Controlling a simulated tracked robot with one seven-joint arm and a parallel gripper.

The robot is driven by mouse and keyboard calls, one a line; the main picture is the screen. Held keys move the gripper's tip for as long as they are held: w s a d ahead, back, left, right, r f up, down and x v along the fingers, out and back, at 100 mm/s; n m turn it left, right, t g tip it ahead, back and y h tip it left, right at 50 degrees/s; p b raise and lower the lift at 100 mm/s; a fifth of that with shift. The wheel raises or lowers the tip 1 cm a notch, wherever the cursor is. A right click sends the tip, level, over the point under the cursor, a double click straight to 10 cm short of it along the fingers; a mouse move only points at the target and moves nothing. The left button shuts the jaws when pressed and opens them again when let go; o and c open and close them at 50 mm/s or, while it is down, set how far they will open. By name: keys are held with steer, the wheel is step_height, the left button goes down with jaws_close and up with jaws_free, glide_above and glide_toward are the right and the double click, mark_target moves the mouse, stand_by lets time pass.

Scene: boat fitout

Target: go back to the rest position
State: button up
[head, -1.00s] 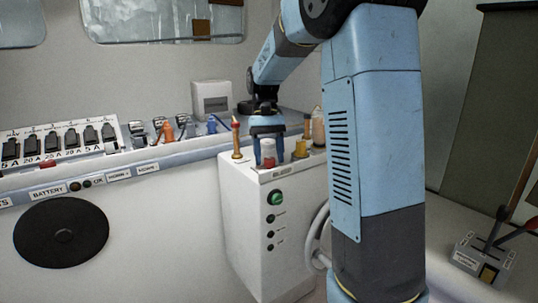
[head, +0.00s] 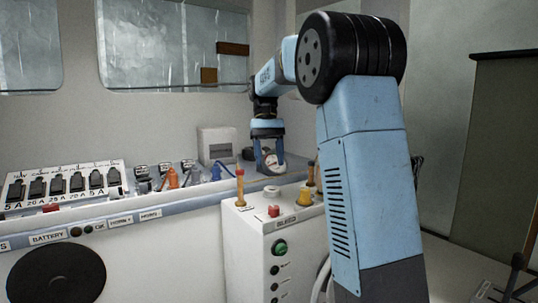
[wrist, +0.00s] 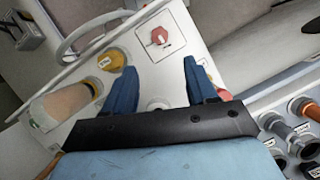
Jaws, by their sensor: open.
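My gripper (head: 270,172) hangs fingers-down above the rear of the white console (head: 240,222) in the head view. Its two blue fingers are apart. In the wrist view the open fingers (wrist: 160,85) have nothing between them but the console top, where a red knob (wrist: 159,36) on a white plate lies beyond the tips. The red knob also shows in the head view (head: 273,211), in front of and below my gripper. A round white gauge-like thing (head: 272,160) shows behind the fingers; I cannot tell its distance.
Upright orange-handled fittings stand on the console, at left (head: 240,187) and right. A yellow cap (head: 304,197) sits near the right one. A fuse panel (head: 62,185) and several switches line the shelf at left. A white box (head: 217,145) stands against the wall.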

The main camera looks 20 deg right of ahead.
steer(key=shift+w+r, duration=0.15)
steer(key=shift+r, duration=0.25)
